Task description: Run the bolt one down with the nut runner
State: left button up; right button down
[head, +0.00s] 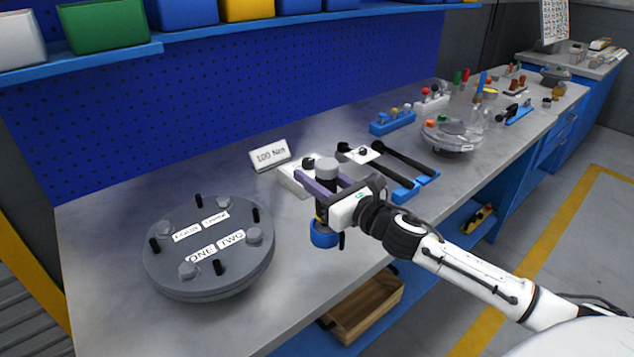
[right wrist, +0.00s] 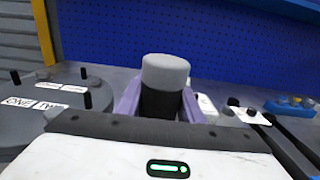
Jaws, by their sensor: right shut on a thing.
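The round grey flanged shell (head: 160,272) lies on the bench at left, with labels ONE, TWO and two less legible ones on its lid. The grey bolt head beside label ONE (head: 188,270) is bolt one; how far down it sits I cannot tell. My right gripper (head: 327,183) is shut on the nut runner (head: 326,168), an upright tool with a grey cap, black body and blue lower ring. The tool is at the bench's front edge, right of the shell and apart from it. The nut runner (right wrist: 165,75) also shows between the purple fingers in the right wrist view. My left gripper is not in view.
Several black studs and other bolt heads stand up from the lid. A "100 Nm" sign (head: 270,155) and a white block (head: 294,180) stand behind the tool. Black-handled tools (head: 405,162) lie to the right. Bare bench lies between shell and tool.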

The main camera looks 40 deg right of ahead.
notch_tip(320, 180, up, 10)
jog(key=p, duration=0.1)
jog(key=shift+f, duration=0.25)
jog(key=c, duration=1.9)
grip_release()
grip_shut()
